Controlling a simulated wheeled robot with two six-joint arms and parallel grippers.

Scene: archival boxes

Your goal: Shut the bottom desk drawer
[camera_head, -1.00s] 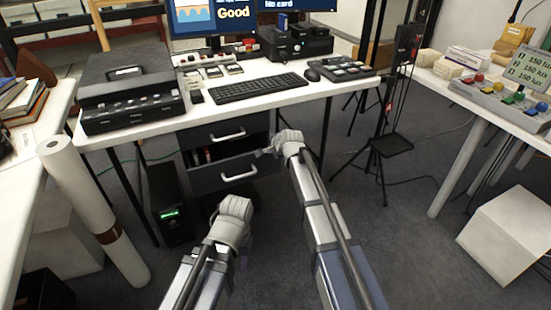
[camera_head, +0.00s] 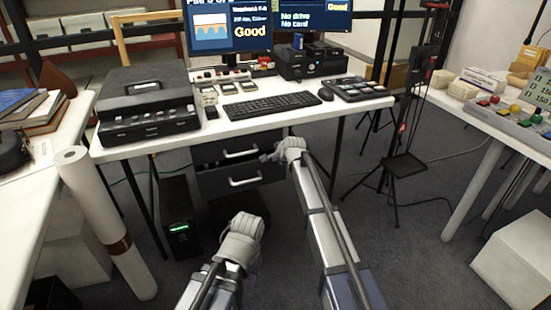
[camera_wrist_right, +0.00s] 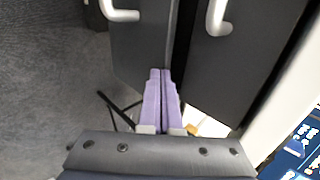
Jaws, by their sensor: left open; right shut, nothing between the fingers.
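The bottom desk drawer (camera_head: 255,181) is a dark grey front with a pale bar handle, below the top drawer (camera_head: 222,154) under the desk. It stands slightly out, with a narrow dark gap above it. In the right wrist view the bottom drawer front (camera_wrist_right: 140,45) is on the left and the top drawer front (camera_wrist_right: 215,70) on the right. My right gripper (camera_head: 268,156) is shut and empty at the drawer's right end; its purple fingers (camera_wrist_right: 162,98) overlap the front's edge, contact unclear. My left gripper (camera_head: 246,222) is open, low in front of the drawers; its fingertips are mostly hidden.
The white desk (camera_head: 165,146) stands above the drawers, with a keyboard (camera_head: 270,105) and a scanner-like machine (camera_head: 148,105) on it. A black computer tower (camera_head: 179,217) stands left of the drawers. A tripod stand (camera_head: 400,165) is to the right. Carpet between is clear.

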